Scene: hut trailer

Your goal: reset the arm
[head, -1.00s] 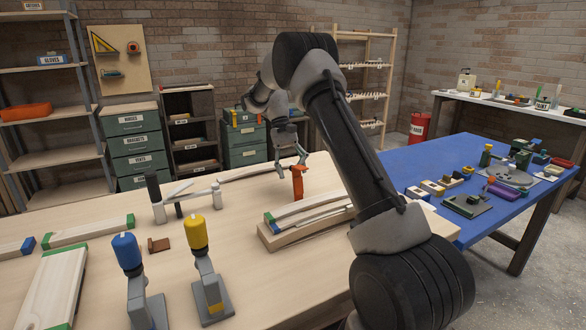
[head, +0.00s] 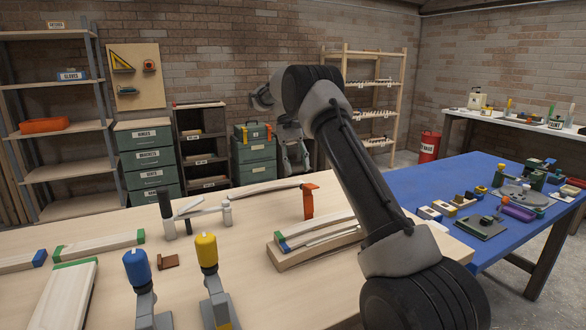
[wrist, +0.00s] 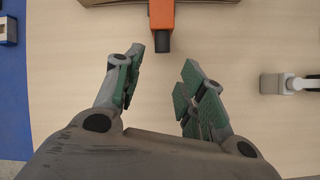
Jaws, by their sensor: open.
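My arm reaches over the wooden workbench (head: 100,222) in the head view. My gripper (head: 297,170) hangs beyond the bench's far part, its fingers apart and empty. In the wrist view my gripper (wrist: 165,75) shows two green-padded fingers spread open with nothing between them. An orange clamp (head: 308,201) stands upright on the bench, at the end of a thin curved wood strip (head: 262,189). In the wrist view the orange clamp (wrist: 161,16) lies just past the fingertips, apart from them.
A tray of wood strips (head: 290,262) sits under my arm. A yellow-topped clamp (head: 207,250) and a blue-topped one (head: 136,267) stand in front. A blue table (head: 480,258) with several tools is at right. Green drawers (head: 252,160) stand behind.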

